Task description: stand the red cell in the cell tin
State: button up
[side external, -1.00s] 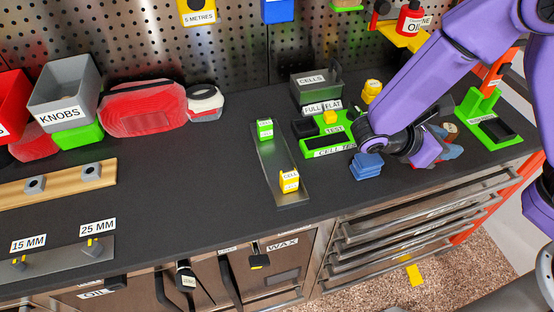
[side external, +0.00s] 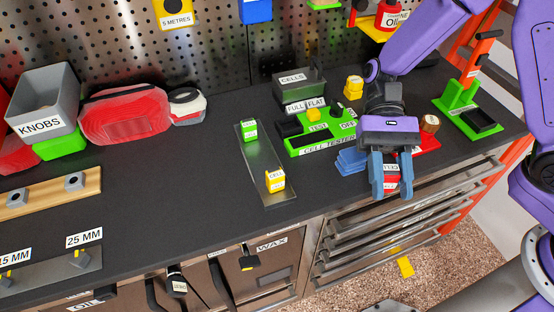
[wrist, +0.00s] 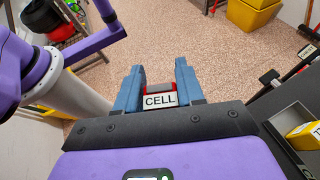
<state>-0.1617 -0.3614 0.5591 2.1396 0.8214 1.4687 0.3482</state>
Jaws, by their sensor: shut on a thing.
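The red cell (side external: 391,182) is between the blue fingers of my gripper (side external: 391,190), which is shut on it. It is held above the front edge of the bench, over the drawers. In the wrist view the red cell (wrist: 160,97) shows its white CELL label between the fingertips (wrist: 160,90). The grey cell tin (side external: 300,86), labelled CELLS, stands at the back of the bench behind the tester, to the left of and beyond my gripper. The inside of the tin cannot be made out.
The green cell tester (side external: 318,139) stands in front of the tin. A steel tray (side external: 262,160) to its left carries a green cell (side external: 250,130) and a yellow cell (side external: 275,180). Blue stacked pieces (side external: 351,160) lie beside my gripper. A green stand (side external: 466,110) is at right.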

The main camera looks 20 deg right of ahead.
jog(key=w+a+r+m+t+y, duration=0.3)
jog(key=w+a+m+t+y, duration=0.1)
jog(key=a+m+y, duration=0.1)
jog(key=m+t+y, duration=0.3)
jog(key=m+t, duration=0.1)
send_over(256, 166)
jog(key=f, duration=0.6)
jog(key=shift+s+d, duration=0.3)
jog(key=shift+s, duration=0.1)
jog(key=shift+w+a+f, duration=0.3)
jog(key=shift+w+f, duration=0.05)
jog(key=shift+f, duration=0.2)
jog(key=shift+f+h, duration=0.3)
jog(key=shift+f, duration=1.2)
jog(key=shift+f, duration=0.15)
jog(key=o, duration=1)
jog(key=shift+o, duration=0.2)
